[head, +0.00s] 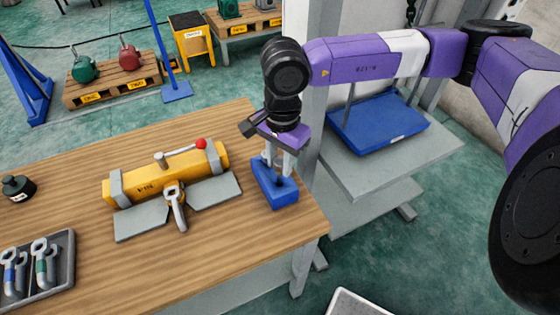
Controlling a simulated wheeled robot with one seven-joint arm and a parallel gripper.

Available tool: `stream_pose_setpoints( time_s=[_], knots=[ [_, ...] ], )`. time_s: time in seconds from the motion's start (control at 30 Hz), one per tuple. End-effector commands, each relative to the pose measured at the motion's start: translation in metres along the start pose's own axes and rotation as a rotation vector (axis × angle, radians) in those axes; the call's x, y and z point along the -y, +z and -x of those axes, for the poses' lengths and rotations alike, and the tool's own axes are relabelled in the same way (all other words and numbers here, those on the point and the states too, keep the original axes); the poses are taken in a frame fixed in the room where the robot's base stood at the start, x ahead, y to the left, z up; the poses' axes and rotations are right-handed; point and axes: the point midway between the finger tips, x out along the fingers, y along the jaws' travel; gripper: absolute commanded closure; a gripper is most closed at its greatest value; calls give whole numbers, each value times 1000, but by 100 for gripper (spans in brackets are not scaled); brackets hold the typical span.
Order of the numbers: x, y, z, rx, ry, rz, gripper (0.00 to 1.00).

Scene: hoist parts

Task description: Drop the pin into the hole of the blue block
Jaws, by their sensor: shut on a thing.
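The blue block (276,196) sits on the wooden table near its right end. My gripper (279,170) points down directly over the block, its pale fingers just above or at the block's top. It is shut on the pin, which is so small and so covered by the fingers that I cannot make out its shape. I cannot tell whether the pin's tip is in the hole or above it. The hole is mostly hidden by the fingers.
A yellow lifting device (150,186) with a red-knobbed lever and grey plates lies left of the block. A grey tray (62,272) with shackles and a dark weight (18,188) are at the left. A blue bin (378,122) stands on a grey cart at right.

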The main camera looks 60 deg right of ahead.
Motion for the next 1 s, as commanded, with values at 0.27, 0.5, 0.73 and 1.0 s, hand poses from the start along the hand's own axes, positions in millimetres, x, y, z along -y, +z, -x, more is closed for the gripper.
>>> stream_pose_setpoints(
  time_s=[0.27,0.5,0.73,1.0],
  knots=[
    [0,0,-7,-1,-1,0,100],
    [0,0,-12,0,-1,0,100],
    [0,0,-16,1,-1,0,100],
    [0,0,-22,1,-1,0,100]
  ],
)
